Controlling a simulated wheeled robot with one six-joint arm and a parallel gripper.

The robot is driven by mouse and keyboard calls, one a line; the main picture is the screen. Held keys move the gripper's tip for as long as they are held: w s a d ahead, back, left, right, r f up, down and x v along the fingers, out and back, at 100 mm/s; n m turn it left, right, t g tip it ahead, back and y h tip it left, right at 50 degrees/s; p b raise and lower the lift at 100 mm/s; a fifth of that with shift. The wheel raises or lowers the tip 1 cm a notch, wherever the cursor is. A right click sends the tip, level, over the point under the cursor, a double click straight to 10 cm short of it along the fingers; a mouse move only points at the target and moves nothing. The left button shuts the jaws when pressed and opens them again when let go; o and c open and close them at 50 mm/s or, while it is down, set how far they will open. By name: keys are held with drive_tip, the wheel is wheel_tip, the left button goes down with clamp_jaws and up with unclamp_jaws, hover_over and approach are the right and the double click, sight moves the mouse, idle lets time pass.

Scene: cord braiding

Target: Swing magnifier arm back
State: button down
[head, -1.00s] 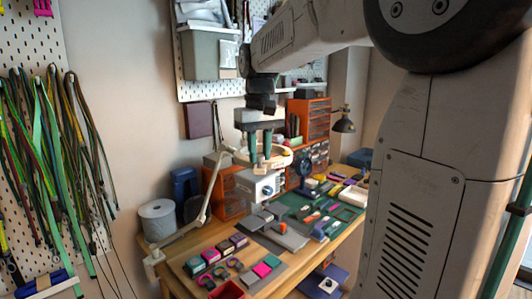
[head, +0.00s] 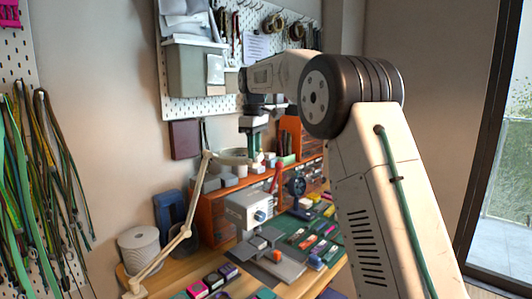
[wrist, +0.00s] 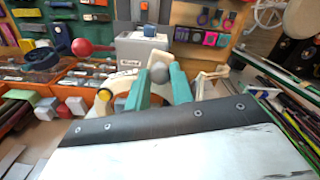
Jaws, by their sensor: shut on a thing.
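The magnifier arm is a cream jointed arm (head: 196,198) clamped at the bench's left front edge and rising to a raised elbow. Its round cream magnifier head (head: 233,157) is up by the drawer cabinet, behind and above the white machine (head: 246,210). My gripper (head: 254,158) points down at the head's right side, its green fingers shut on the magnifier. The lens is mostly hidden.
Orange drawer cabinets (head: 212,212) with small boxes on top stand close to the magnifier head. A pegboard (head: 200,105) with a grey bin hangs above. A white cord spool (head: 140,248) and a blue holder (head: 168,212) stand at left. Small tools cover the bench front.

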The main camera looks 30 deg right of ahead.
drive_tip(key=shift+w, duration=0.75)
drive_tip(key=c, duration=1.2)
unclamp_jaws()
drive_tip(key=shift+r, duration=0.1)
wheel_tip(320, 180, up, 8)
